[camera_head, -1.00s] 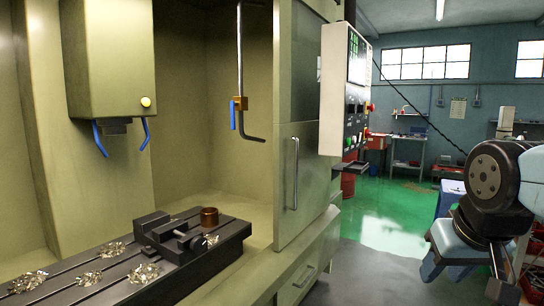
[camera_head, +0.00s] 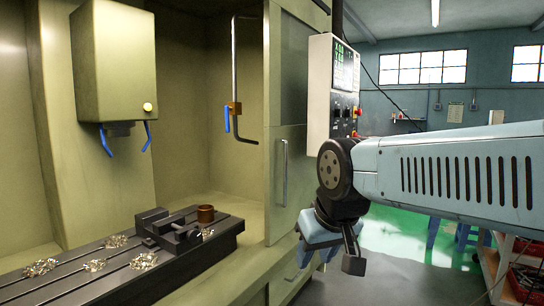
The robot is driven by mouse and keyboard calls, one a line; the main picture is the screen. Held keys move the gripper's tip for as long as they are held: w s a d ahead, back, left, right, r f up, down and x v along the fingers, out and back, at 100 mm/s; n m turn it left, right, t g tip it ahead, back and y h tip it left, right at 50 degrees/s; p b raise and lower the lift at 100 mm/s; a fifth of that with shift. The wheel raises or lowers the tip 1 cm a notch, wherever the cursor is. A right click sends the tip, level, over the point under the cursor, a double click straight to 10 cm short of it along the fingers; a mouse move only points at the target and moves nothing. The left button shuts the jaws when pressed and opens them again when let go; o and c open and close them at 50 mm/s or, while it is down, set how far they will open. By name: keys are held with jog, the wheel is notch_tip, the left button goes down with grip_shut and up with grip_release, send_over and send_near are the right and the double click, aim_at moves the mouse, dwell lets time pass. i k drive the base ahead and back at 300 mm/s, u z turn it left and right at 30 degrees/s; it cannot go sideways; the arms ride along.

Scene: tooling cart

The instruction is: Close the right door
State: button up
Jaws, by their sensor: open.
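The right door (camera_head: 272,150) is a greenish-grey panel at the right side of the machine's opening, with the inside of the machine exposed to its left. Its vertical silver handle (camera_head: 284,172) is on the front face, right of the opening. My gripper (camera_head: 332,258) hangs from my arm, right of and below the handle, near the machine's lower front. It is open, holds nothing and appears apart from the handle. Its jaws are partly hidden by my own wrist, and its distance from the door is hard to judge.
The control panel (camera_head: 333,90) sticks out just above my wrist. Inside the machine are a vise (camera_head: 168,228), a brown cylinder (camera_head: 205,214), metal chips and a coolant pipe (camera_head: 236,75).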

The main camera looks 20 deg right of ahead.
aim_at(291, 184)
jog(key=u, duration=0.1)
jog(key=i, duration=1)
jog(key=z, duration=0.1)
